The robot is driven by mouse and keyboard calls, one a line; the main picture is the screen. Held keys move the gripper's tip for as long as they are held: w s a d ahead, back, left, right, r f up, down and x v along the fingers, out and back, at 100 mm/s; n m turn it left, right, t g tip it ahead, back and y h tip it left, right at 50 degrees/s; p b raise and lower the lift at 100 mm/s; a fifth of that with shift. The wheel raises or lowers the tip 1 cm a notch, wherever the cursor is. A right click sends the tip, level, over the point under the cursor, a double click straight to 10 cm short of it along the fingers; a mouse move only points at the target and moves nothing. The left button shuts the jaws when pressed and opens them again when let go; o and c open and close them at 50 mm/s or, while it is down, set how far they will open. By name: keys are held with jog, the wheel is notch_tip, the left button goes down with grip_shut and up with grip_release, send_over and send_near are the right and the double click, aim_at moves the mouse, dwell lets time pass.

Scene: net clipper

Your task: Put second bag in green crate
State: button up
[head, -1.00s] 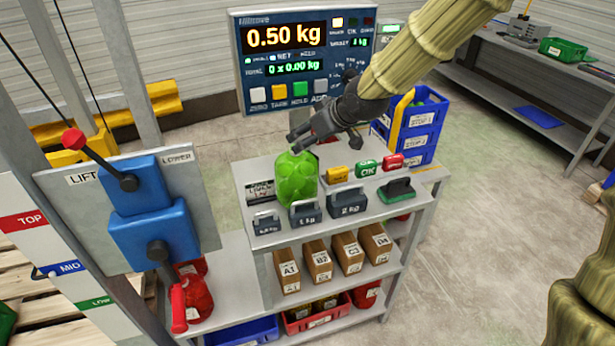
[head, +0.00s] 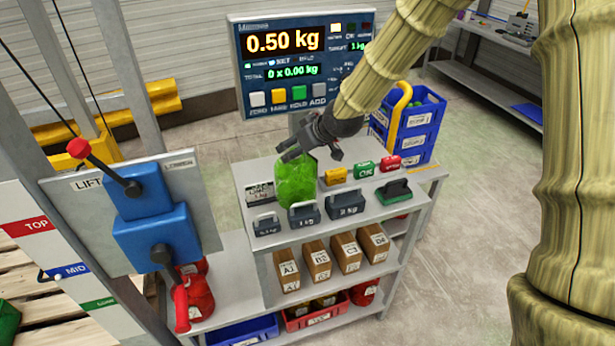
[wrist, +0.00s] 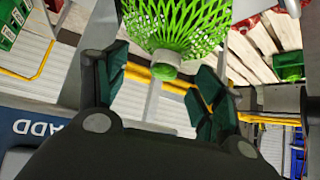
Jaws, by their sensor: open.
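A green mesh bag (head: 296,182) stands on the top of the weighing bench, below the display. My gripper (head: 308,152) is at the top of this bag, tilted over it from the right. In the wrist view the fingers of my gripper (wrist: 163,72) are spread apart, with the bag's narrow neck (wrist: 165,70) between them and the green netting (wrist: 178,25) beyond. I cannot tell whether a finger touches it. A green crate (wrist: 288,65) shows at the right of the wrist view; in the head view a green object (head: 8,318) is cut off at the left edge.
The display (head: 290,65) reads 0.50 kg. Grey weights (head: 304,215) stand in front of the bag; yellow, green and red blocks (head: 364,169) are to its right. Blue stacked bins (head: 415,125) stand behind right. A lift panel (head: 150,215) is at left. Red bags (head: 195,295) sit lower.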

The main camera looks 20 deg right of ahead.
jog(key=shift+w+a+f, duration=0.3)
jog(key=shift+w+f, duration=0.05)
jog(key=shift+f, duration=0.05)
jog(key=shift+s, duration=0.2)
grip_shut()
